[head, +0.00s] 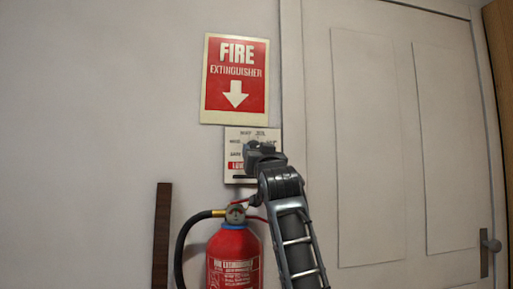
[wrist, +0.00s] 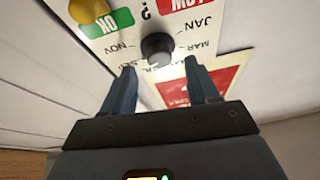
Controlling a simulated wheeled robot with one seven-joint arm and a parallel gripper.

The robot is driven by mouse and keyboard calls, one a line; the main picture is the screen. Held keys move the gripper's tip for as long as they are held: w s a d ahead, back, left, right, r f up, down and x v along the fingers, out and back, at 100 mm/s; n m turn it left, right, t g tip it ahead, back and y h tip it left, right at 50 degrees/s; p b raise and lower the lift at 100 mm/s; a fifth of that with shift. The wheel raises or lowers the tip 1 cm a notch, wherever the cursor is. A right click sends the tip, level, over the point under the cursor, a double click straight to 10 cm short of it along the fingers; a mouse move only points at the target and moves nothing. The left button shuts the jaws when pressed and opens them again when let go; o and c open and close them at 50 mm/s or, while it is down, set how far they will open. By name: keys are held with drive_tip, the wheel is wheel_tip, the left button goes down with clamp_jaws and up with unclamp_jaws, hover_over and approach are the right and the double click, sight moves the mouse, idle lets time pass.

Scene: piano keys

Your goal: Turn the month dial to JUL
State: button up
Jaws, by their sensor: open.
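The month dial is a dark round knob (wrist: 157,46) on a white panel (wrist: 225,35) in the wrist view. The panel appears upside down there, with NOV, JAN and MAR readable around the knob; other labels are blurred or partly hidden. I cannot tell which month the knob points to. My gripper (wrist: 160,67) is open, with one finger on each side just short of the knob, and nothing is held. In the head view my gripper (head: 262,150) is in front of the panel (head: 232,148) and hides the knob.
A yellow round part (wrist: 88,10) and a green OK label (wrist: 108,22) are on the panel. The red fire extinguisher sign (head: 235,80) is above the panel. A red extinguisher (head: 232,250) is below, close to my arm. A door (head: 375,150) is at right.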

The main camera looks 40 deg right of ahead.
sight(254, 147)
drive_tip(key=shift+x, duration=1.45)
drive_tip(key=shift+c, duration=0.2)
drive_tip(key=c, duration=1)
drive_tip(key=shift+s, duration=0.1)
drive_tip(key=shift+n+p, duration=0.3)
drive_tip(key=shift+p, duration=0.15)
drive_tip(key=n+y+p, duration=0.1)
drive_tip(key=n, duration=0.1)
drive_tip(key=n+t+y+p, duration=0.1)
drive_tip(key=n, duration=0.1)
drive_tip(key=shift+d+r+n, duration=0.1)
drive_tip(key=shift+d+n, duration=0.05)
drive_tip(key=shift+n, duration=0.25)
drive_tip(key=n+y, duration=0.2)
drive_tip(key=n, duration=0.1)
drive_tip(key=n+y+p, duration=0.1)
drive_tip(key=n+y, duration=0.1)
drive_tip(key=n, duration=0.1)
drive_tip(key=shift+s+n, duration=0.1)
drive_tip(key=shift+n, duration=0.5)
